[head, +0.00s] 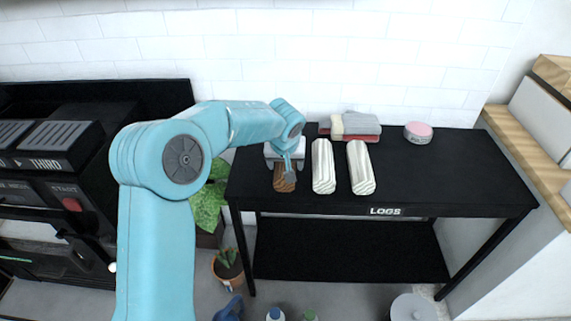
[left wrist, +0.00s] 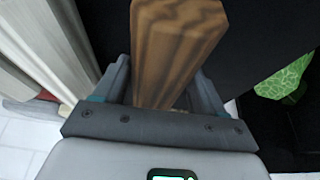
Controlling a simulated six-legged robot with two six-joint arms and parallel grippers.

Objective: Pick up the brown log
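The brown log (head: 284,184) lies on the black table near its left end, left of two pale logs (head: 323,168) (head: 361,168). My left gripper (head: 288,170) is over the brown log, pointing down at it and hiding part of it. In the left wrist view the brown log (left wrist: 172,45) runs between the two fingers of my left gripper (left wrist: 160,90), one finger on each side. I cannot tell whether the fingers press on it. My right gripper is not in view.
The black table (head: 450,170) carries a "LOGS" label. Folded cloths (head: 350,126) and a pink-topped tin (head: 418,132) stand at its back. A leafy plant (head: 208,205) is beside its left end.

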